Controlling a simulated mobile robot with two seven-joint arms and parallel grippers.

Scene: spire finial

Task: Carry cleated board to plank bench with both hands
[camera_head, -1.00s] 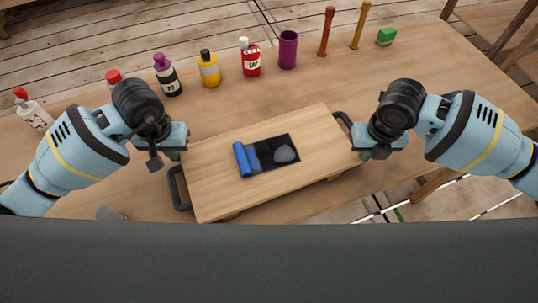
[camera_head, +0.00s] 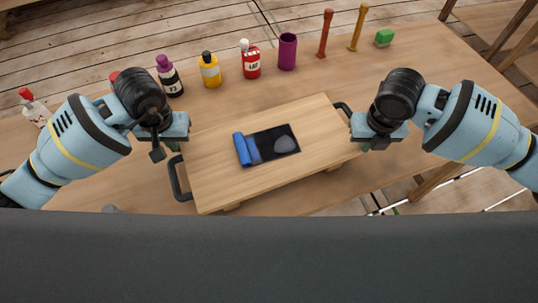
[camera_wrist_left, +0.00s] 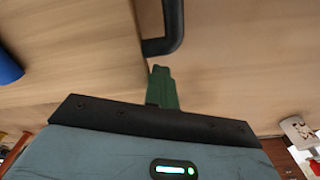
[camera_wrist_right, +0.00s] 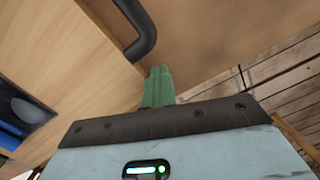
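The cleated board (camera_head: 225,180) is a pale wooden board with dark handles at its two ends and cleats below. A black mat with a blue roll and a grey rounded thing lies on it. My left gripper (camera_head: 173,147) is at its left end beside the left handle (camera_head: 177,182). My right gripper (camera_head: 368,147) is at its right end beside the right handle (camera_head: 342,108). The green fingers look close together in the left (camera_wrist_left: 163,85) and right (camera_wrist_right: 158,85) wrist views. The board moves with both grippers; the exact grip is hidden. I cannot tell which surface is the plank bench.
The board is over a wooden table (camera_head: 440,85). Another wooden surface (camera_head: 490,15) is at upper right.

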